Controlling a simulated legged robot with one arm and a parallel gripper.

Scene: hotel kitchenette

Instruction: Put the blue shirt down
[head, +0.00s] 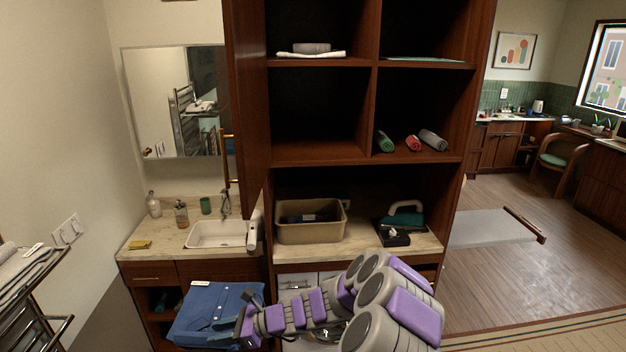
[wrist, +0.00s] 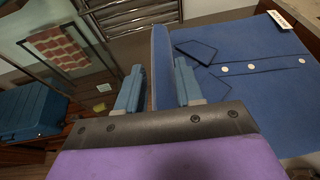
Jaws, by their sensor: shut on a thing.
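The blue shirt (head: 212,308) is folded flat, with white buttons and a small white tag. In the head view it is at the lower left, in front of the drawers below the sink counter. My gripper (head: 245,326) is at its right edge. In the wrist view, the two fingertips (wrist: 158,88) are shut on an edge of the shirt (wrist: 245,70), which spreads out to the right. What lies under the shirt is hidden.
A counter with a sink (head: 217,234) stands behind the shirt. A tan bin (head: 310,233) and an iron (head: 404,218) sit in the wooden shelf unit (head: 370,160). A metal towel rack (head: 30,310) stands at the left. Open floor (head: 500,290) lies at the right.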

